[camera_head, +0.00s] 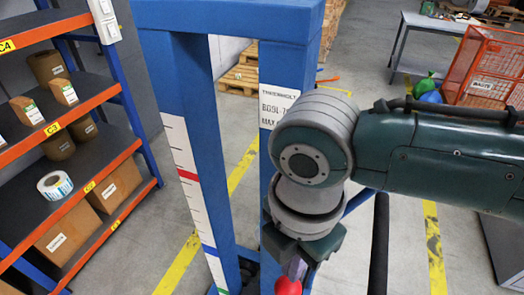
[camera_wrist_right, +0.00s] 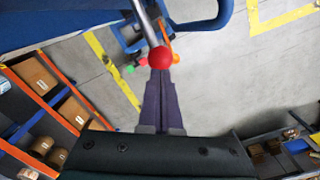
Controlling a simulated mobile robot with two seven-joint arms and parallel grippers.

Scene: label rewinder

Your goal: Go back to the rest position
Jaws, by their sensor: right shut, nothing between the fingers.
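My right arm comes in from the right in the head view and bends down in front of a blue frame (camera_head: 190,100). My right gripper (camera_head: 295,272) points down at the bottom of that view. In the right wrist view its two purple fingers (camera_wrist_right: 160,78) lie together, shut and empty. A red ball knob (camera_wrist_right: 160,57) on a metal rod (camera_wrist_right: 146,22) is just at the fingertips; I cannot tell whether they touch. The knob also shows in the head view (camera_head: 288,286). My left gripper is not in view.
An orange and blue shelf rack (camera_head: 95,95) with boxes and rolls stands at the left. A black upright bar (camera_head: 379,245) is right of my gripper. A grey table (camera_head: 440,22) and a red wire basket (camera_head: 490,65) stand at the back right. Floor between is open.

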